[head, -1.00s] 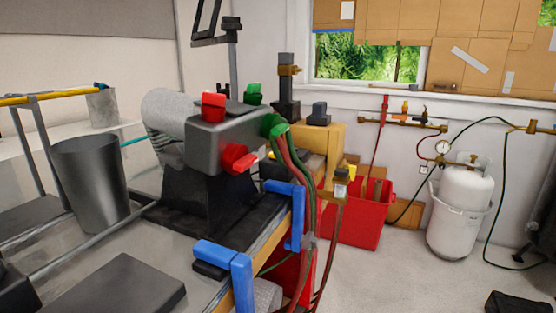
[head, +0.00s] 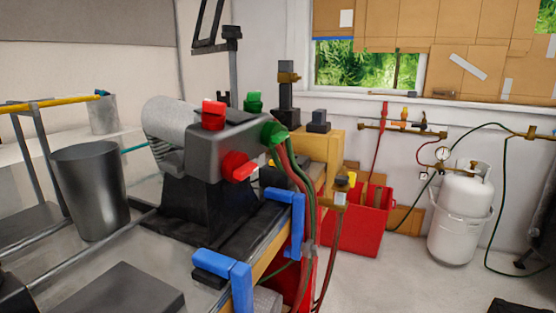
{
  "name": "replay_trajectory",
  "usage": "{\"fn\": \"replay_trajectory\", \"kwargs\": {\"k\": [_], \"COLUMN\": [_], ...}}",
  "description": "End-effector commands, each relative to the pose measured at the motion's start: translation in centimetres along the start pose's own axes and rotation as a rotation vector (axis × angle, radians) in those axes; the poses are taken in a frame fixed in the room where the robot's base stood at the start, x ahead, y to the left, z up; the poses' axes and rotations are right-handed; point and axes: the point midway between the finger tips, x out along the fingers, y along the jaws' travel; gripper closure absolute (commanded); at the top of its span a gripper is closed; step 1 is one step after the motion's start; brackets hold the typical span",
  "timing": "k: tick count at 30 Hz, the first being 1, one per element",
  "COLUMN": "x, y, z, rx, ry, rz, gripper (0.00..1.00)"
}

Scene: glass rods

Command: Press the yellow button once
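I cannot make out a clear yellow button. A small yellow piece (head: 351,179) shows beside the brass fitting (head: 340,193) at the right of the bench; I cannot tell whether it is a button. The grey machine (head: 215,145) on the bench has a red control (head: 213,115) and a green control (head: 253,102) on top. A red knob (head: 238,166) is on its front and a green hose fitting (head: 274,133) on its right end. My gripper is not in view.
Blue brackets (head: 240,280) and red and green hoses (head: 305,205) line the bench's right edge. A grey metal bin (head: 90,190) stands at left. A red bin (head: 355,225) and white gas tank (head: 462,210) stand beyond the bench. Some floor (head: 400,280) at lower right is clear.

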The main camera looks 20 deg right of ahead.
Motion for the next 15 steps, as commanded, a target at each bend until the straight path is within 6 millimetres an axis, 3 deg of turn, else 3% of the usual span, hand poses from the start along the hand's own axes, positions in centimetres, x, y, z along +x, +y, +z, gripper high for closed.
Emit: {"fn": "replay_trajectory", "kwargs": {"k": [4, 15], "x": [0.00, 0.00], "y": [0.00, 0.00], "z": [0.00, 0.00], "rx": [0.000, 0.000], "ry": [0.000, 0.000], "rz": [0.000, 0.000], "gripper": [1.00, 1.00]}}
